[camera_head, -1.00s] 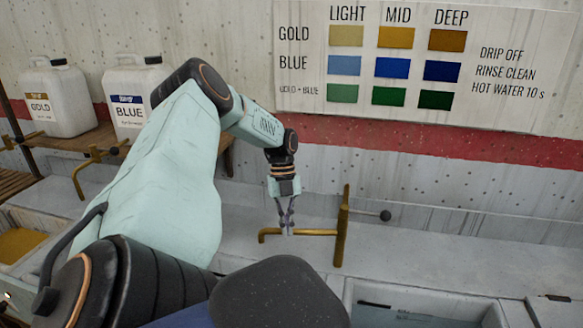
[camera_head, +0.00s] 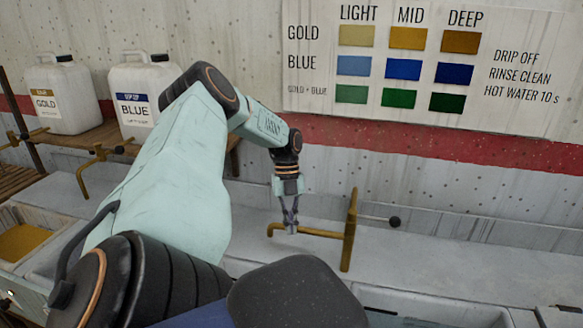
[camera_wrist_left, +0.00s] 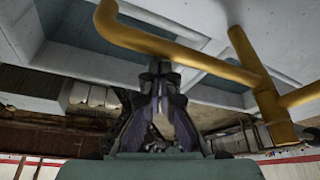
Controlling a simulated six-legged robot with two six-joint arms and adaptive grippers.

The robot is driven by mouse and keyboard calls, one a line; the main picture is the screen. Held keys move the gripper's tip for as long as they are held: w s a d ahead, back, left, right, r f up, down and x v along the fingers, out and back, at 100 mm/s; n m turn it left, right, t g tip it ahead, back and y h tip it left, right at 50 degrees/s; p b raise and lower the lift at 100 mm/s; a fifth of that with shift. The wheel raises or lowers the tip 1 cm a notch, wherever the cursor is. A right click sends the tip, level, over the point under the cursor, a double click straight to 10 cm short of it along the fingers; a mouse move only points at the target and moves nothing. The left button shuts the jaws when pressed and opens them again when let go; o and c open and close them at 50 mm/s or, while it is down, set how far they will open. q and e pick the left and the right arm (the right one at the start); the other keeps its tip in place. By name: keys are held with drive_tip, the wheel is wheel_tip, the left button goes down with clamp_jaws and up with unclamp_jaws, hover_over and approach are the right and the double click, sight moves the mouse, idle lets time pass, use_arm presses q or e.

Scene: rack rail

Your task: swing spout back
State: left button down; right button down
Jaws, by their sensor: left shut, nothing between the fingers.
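The brass spout (camera_head: 318,233) reaches left from an upright brass post (camera_head: 349,230) and ends in a short bent tip. A thin lever with a black ball knob (camera_head: 394,221) sticks out to the right of the post. My left gripper (camera_head: 291,228) is shut and empty, its fingertips at the spout's left part. In the left wrist view the spout (camera_wrist_left: 185,52) crosses just beyond the shut fingertips (camera_wrist_left: 158,70). I cannot tell whether they touch it. My right gripper is not in view.
A basin (camera_head: 440,299) lies below the ledge at front right. Another brass tap (camera_head: 98,165) stands at left, beside a trough of gold liquid (camera_head: 20,242). White jugs labelled gold (camera_head: 62,95) and blue (camera_head: 140,90) stand on a shelf. A colour chart (camera_head: 430,65) hangs behind.

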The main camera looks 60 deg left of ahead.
use_arm(q)
drive_tip(key=v, duration=0.7)
drive_tip(key=shift+a+r, duration=0.1)
drive_tip(key=shift+r, duration=0.2)
drive_tip(key=shift+w+r, duration=0.15)
